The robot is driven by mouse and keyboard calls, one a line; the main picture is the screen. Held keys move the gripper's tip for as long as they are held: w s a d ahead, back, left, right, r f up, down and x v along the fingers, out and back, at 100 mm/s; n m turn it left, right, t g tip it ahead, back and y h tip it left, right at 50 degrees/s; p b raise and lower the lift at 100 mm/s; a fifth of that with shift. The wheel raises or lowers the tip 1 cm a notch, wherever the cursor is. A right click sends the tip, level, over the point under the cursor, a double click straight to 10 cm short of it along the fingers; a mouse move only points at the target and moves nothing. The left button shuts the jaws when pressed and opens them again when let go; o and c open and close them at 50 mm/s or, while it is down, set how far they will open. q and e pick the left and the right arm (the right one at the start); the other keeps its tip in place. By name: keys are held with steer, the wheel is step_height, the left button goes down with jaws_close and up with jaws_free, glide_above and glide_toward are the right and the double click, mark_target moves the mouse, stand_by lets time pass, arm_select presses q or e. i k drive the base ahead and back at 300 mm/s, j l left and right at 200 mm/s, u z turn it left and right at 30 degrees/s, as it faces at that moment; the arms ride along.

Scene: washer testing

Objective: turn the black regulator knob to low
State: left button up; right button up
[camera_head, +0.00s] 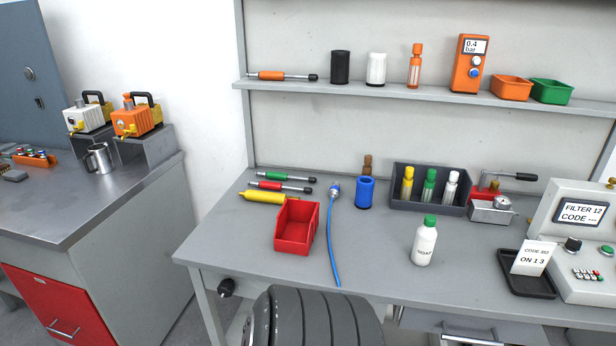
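Two black knobs are in view. One black knob (227,288) sits under the front edge of the grey workbench (370,250), at its left end. Another black knob (573,244) is on the front of a white control box (561,221) at the right, below a display reading "FILTER 12 CODE ---". I cannot tell from the picture which one is the regulator knob, and no "low" mark is legible on either. Neither of my grippers is in view.
A red bin (297,226), blue hose (332,235), green-capped bottle (425,241) and black tray (526,282) with a code card (531,257) stand on the bench. A shelf (420,92) runs above. A side counter (75,190) is at left. The bench's front left is clear.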

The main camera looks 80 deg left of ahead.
mark_target(226, 287)
steer(key=u, duration=3.4)
